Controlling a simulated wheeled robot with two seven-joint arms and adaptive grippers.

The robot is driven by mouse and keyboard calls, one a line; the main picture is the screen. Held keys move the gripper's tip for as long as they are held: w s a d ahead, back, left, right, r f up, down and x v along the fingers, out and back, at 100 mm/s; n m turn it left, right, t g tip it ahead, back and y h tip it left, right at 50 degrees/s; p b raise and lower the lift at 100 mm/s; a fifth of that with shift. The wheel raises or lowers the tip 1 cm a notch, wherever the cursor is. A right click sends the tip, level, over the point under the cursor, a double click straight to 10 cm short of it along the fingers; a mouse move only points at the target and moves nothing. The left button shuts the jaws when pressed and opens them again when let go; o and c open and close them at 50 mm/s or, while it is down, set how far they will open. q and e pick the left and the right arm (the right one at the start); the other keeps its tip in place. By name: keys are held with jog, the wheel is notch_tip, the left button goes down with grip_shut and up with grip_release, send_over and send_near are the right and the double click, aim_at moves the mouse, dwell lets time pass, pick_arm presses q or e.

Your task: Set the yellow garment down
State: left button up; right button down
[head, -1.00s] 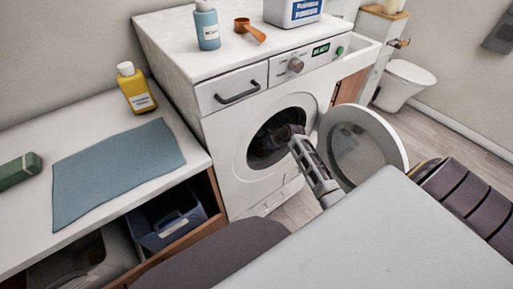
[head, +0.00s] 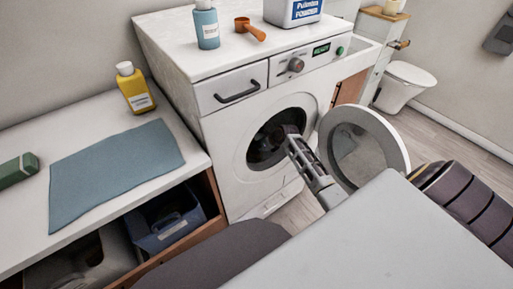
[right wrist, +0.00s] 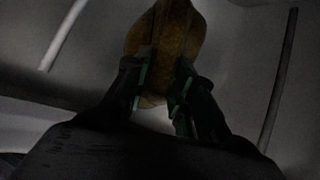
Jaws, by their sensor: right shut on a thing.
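In the right wrist view, the yellow garment (right wrist: 165,35) looks dark yellow-brown in dim light. It is between the fingertips of my right gripper (right wrist: 160,88), which is shut on it. Pale curved walls with ribs surround it, inside the washing machine drum. In the head view, my right gripper (head: 292,142) reaches into the round opening of the white washing machine (head: 225,135), and the garment cannot be made out there. The machine's round door (head: 362,150) stands open to the right of my arm. My left gripper is not in view.
A counter to the left holds a blue cloth (head: 115,168), a yellow bottle (head: 134,88) and a green object (head: 17,169). A blue basket (head: 165,222) sits in the shelf below. A blue bottle (head: 206,26), an orange scoop (head: 249,28) and a powder container (head: 294,10) stand on the machine.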

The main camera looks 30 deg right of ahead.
jog(key=shift+w+a+r+g, duration=0.15)
jog(key=shift+w+g, duration=0.25)
jog(key=shift+g, duration=0.3)
jog(key=shift+w+h, duration=0.15)
jog(key=shift+h, duration=0.15)
jog(key=shift+w+a+g, duration=0.1)
jog(key=shift+w+g, duration=0.05)
jog(key=shift+g, duration=0.25)
jog(key=shift+f, duration=0.2)
jog(key=shift+f+b, duration=0.4)
jog(key=shift+f, duration=0.25)
jog(key=c, duration=1.5)
grip_release()
jog(key=o, duration=0.3)
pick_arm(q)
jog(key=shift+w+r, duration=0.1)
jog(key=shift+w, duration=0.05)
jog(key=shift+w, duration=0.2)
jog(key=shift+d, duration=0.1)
